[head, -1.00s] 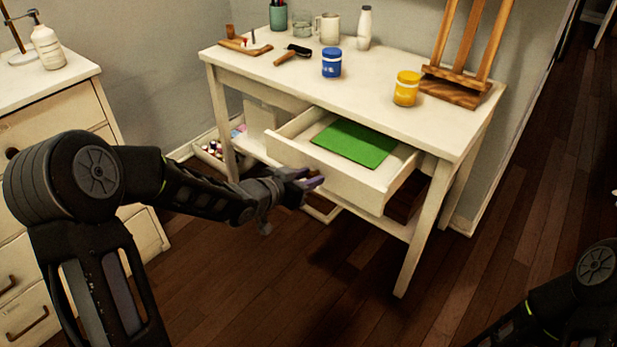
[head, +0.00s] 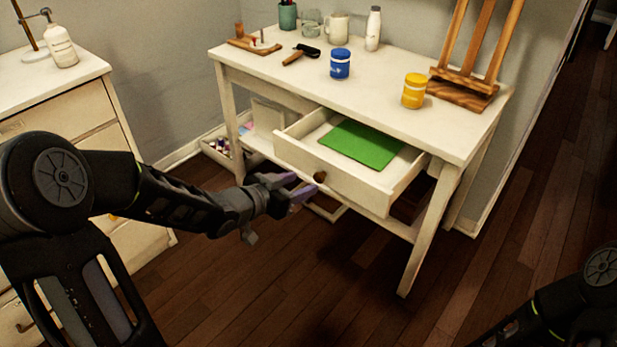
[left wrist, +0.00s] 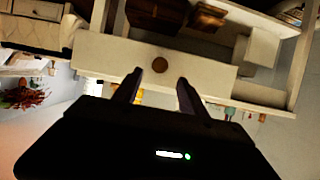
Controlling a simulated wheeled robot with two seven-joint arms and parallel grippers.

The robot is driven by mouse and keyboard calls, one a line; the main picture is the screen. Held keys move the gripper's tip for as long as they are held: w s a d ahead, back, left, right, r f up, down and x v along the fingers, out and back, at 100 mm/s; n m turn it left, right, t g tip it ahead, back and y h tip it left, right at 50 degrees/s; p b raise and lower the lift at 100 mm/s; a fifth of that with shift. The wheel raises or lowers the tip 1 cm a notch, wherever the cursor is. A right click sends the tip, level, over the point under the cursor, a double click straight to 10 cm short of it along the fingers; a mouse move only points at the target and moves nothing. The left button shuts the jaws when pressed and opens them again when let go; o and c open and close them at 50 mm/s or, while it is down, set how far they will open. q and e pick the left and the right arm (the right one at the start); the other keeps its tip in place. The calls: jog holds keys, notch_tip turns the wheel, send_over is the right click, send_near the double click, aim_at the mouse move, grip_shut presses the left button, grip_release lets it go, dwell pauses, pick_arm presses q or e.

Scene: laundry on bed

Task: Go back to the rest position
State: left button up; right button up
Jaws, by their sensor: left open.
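My left gripper (head: 298,187) is open and empty, in front of and to the left of the pulled-out drawer of the white table. It is apart from the drawer's round brown knob (head: 320,176). In the left wrist view its two fingers (left wrist: 158,90) are spread, with the knob (left wrist: 160,65) seen between and beyond them. My right arm shows only in part at the lower right of the head view; its gripper is out of the picture.
The drawer (head: 345,188) stands open with a green sheet (head: 362,145) inside. The white table (head: 300,75) carries a blue jar (head: 340,64), a yellow jar (head: 414,91) and an easel (head: 470,80). A white dresser (head: 75,110) stands at the left. The wooden floor (head: 330,290) in front is clear.

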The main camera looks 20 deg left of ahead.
pick_arm(q)
jog(key=shift+s+a+r, duration=0.15)
jog(key=shift+s+r, duration=0.05)
jog(key=shift+s, duration=0.3)
jog(key=shift+f, duration=0.1)
jog(key=s+d+f+n+g+y, duration=0.1)
jog(key=s+d+f+n+g, duration=0.15)
jog(key=f, duration=0.55)
jog(key=s+d+f+n+g+y, duration=0.1)
jog(key=s+f+n+g, duration=0.2)
jog(key=f, duration=0.5)
jog(key=s+d+f+g, duration=0.2)
jog(key=s+d+f, duration=0.25)
jog(key=s, duration=0.25)
jog(key=s+d+f+g+h, duration=0.1)
jog(key=s+d+f+g, duration=0.15)
jog(key=s+f, duration=0.45)
jog(key=s+d+f+g, duration=0.2)
jog(key=s+d+f, duration=0.25)
jog(key=s, duration=0.35)
notch_tip(320, 180, up, 19)
jog(key=p, duration=1.8)
jog(key=shift+s+d+n+p, duration=0.3)
jog(key=shift+s+d+n, duration=0.05)
jog(key=shift+s, duration=0.05)
